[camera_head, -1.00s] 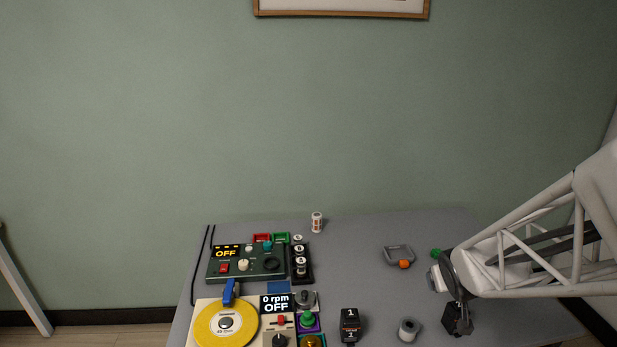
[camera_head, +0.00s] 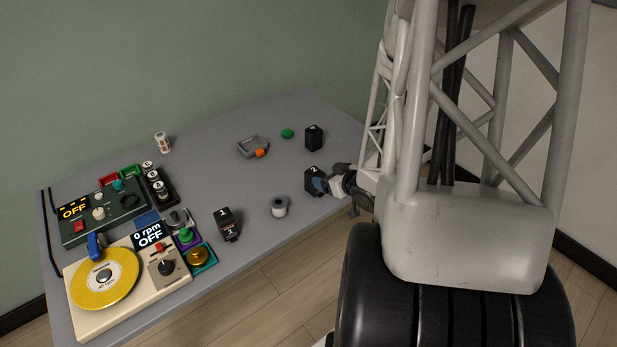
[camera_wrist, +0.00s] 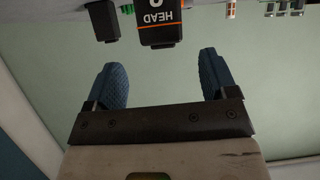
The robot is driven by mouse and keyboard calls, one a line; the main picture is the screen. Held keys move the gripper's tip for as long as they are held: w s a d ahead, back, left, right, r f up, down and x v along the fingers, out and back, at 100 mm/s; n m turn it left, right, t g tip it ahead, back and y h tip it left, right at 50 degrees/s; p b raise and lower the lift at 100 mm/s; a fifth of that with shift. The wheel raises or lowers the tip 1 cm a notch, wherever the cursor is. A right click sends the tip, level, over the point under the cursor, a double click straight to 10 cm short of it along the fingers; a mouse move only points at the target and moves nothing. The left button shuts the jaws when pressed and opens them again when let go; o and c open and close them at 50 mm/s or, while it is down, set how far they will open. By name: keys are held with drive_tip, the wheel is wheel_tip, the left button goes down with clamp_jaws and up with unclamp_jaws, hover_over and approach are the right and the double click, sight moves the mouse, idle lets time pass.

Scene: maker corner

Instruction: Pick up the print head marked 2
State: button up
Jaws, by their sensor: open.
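A black print head (camera_head: 313,174) stands on the grey table just in front of my gripper (camera_head: 329,183). In the wrist view, this print head (camera_wrist: 161,24) has orange lines and the upside-down word HEAD. It lies ahead of the gap between my blue fingers (camera_wrist: 163,80); its number is only partly shown and unclear. My gripper is open and empty, its fingers apart from the print head in that view. Another black print head (camera_head: 228,226), marked 1, stands further left. A third black block (camera_head: 314,137) stands behind, with no readable number.
A grey device with an orange knob (camera_head: 250,147), a green piece (camera_head: 288,133) and a grey spool (camera_head: 279,207) are nearby. A yellow turntable (camera_head: 104,280) and a dark control box (camera_head: 100,212) fill the left. The table's front edge runs close to my gripper.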

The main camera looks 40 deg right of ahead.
sight(313, 172)
drive_tip(key=shift+s+d+f+t+y, duration=0.15)
drive_tip(key=shift+s+f+t+y, duration=0.25)
drive_tip(key=shift+s+f, duration=0.2)
drive_tip(key=shift+w, duration=0.15)
drive_tip(key=shift+x, duration=1.2)
drive_tip(key=shift+w+f, duration=0.15)
drive_tip(key=shift+x, duration=2.45)
drive_tip(key=shift+c, duration=0.2)
drive_tip(key=c, duration=1.1)
